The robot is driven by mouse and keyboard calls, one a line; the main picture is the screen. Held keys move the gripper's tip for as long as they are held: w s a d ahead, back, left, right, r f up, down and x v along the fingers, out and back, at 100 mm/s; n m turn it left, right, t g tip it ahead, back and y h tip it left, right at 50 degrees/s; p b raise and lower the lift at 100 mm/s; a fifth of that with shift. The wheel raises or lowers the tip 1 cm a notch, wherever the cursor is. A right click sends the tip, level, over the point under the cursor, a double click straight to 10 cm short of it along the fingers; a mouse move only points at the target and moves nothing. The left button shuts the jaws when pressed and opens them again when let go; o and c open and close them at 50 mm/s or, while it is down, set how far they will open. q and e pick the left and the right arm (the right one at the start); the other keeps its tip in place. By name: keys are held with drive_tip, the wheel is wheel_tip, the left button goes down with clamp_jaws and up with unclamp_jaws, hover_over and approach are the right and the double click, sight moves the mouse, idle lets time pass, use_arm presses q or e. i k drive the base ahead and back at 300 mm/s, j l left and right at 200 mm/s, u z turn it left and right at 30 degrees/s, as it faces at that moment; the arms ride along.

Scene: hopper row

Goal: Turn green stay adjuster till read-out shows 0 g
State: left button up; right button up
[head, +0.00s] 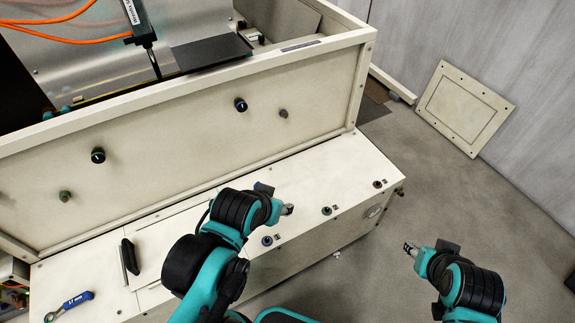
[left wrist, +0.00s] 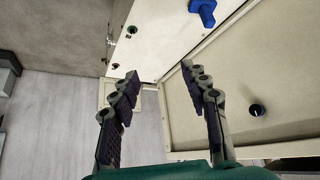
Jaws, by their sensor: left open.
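A black knob with a green ring (head: 98,155) is on the left of the cream front panel, the likely green stay adjuster. A similar knob with a blue ring (head: 241,104) sits further right; it also shows in the left wrist view (left wrist: 257,110). I make out no read-out digits. My left gripper (head: 288,209) is above the ledge, well right of the green-ringed knob and apart from it. In the left wrist view its fingers (left wrist: 165,85) are spread with nothing between them. My right gripper (head: 410,248) is over the floor at right, its opening unclear.
The ledge (head: 185,226) carries a blue-handled wrench (head: 68,306), a black handle (head: 130,256), and small green-ringed (head: 326,210) and blue-ringed (head: 267,240) fittings. A blue knob (left wrist: 203,12) is near my left gripper. A flat panel (head: 465,108) leans at the wall. Floor at right is clear.

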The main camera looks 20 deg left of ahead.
sight(98, 156)
drive_tip(key=j+u, duration=0.1)
drive_tip(key=u, duration=2.05)
drive_tip(key=j, duration=0.1)
